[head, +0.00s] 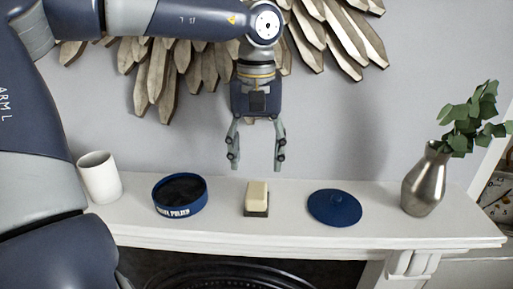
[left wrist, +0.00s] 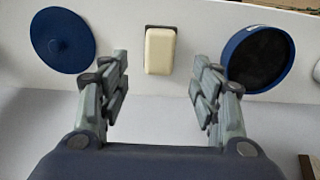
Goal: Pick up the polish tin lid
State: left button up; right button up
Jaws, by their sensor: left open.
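My right gripper is not in view.
A white cup (head: 99,178) stands at the left end of the mantel shelf (head: 300,229). A metal vase (head: 425,182) with green leaves stands right of the lid. A wooden wall ornament (head: 165,75) hangs behind my arm. Bare shelf lies between the block and the lid.

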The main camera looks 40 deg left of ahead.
aim_at(332, 207)
jog(key=k+l, duration=0.15)
jog(key=l, duration=0.25)
jog(key=k+l, duration=0.1)
jog(key=l, duration=0.3)
jog(key=k+l, duration=0.15)
jog(key=l, duration=0.25)
jog(key=k+l, duration=0.15)
jog(key=l, duration=0.25)
jog(key=k+l, duration=0.15)
jog(key=l, duration=0.25)
